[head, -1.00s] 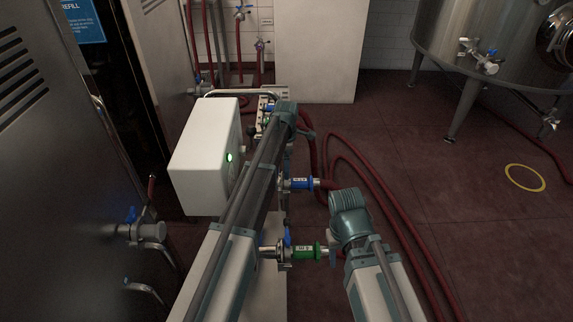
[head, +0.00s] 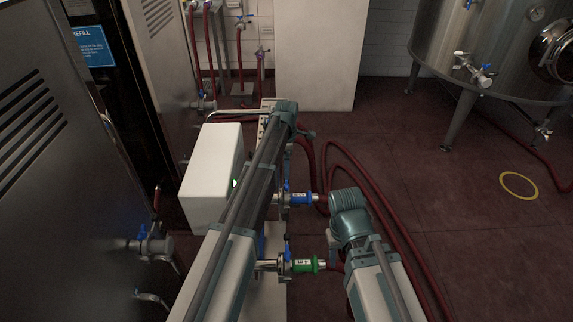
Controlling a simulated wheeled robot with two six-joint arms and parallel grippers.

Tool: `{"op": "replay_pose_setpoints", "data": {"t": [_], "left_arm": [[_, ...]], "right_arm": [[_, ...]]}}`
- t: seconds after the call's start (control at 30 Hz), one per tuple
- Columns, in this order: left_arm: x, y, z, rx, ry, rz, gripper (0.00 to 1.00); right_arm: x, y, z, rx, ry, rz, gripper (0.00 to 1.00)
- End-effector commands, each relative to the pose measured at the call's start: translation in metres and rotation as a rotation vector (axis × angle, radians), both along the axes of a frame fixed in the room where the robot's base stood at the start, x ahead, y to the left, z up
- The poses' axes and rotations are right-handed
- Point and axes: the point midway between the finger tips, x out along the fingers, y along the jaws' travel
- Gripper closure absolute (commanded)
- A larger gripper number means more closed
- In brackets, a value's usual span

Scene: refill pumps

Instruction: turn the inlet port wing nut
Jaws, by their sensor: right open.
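The pump unit has a white box (head: 212,175) with a green light, left of centre. Two hose couplings stick out to its right: one with a blue band (head: 300,198) and a nearer one with a green band (head: 304,265). Their labels are too small to read. Metal fittings with blue handles join them to the pump; I cannot make out a wing nut. My right gripper (head: 333,246) is open, just right of the green coupling, with its fingers small and partly hidden by its wrist. My left arm lies over the pump, its gripper (head: 304,132) at the far end.
Red hoses (head: 385,207) curve over the floor behind and right of my right arm. Steel cabinets (head: 60,180) stand close on the left, with a valve (head: 152,245). A steel tank (head: 500,60) stands back right. The floor at right is clear around a yellow ring (head: 518,185).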

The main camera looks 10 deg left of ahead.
Motion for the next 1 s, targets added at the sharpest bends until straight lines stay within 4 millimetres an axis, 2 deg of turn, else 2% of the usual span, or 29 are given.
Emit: {"op": "replay_pose_setpoints", "data": {"t": [0.03,0.1,0.3,0.87,1.0], "left_arm": [[0.000,0.000,0.016,0.000,0.000,0.000,0.00],[0.000,0.000,0.026,0.000,0.000,0.000,0.00],[0.000,0.000,0.046,0.000,0.000,0.000,0.00],[0.000,0.000,0.048,0.000,0.000,0.000,0.00],[-0.013,0.001,0.048,0.001,-0.002,-0.057,0.00]], "right_arm": [[0.000,0.000,0.016,0.000,0.000,0.000,0.50],[0.000,0.000,0.026,0.000,0.000,0.000,0.50],[0.000,0.000,0.046,0.000,0.000,-0.001,0.50],[0.000,0.000,0.048,0.000,0.000,-0.001,0.50],[0.000,0.000,0.048,0.000,0.000,-0.001,0.50]]}}
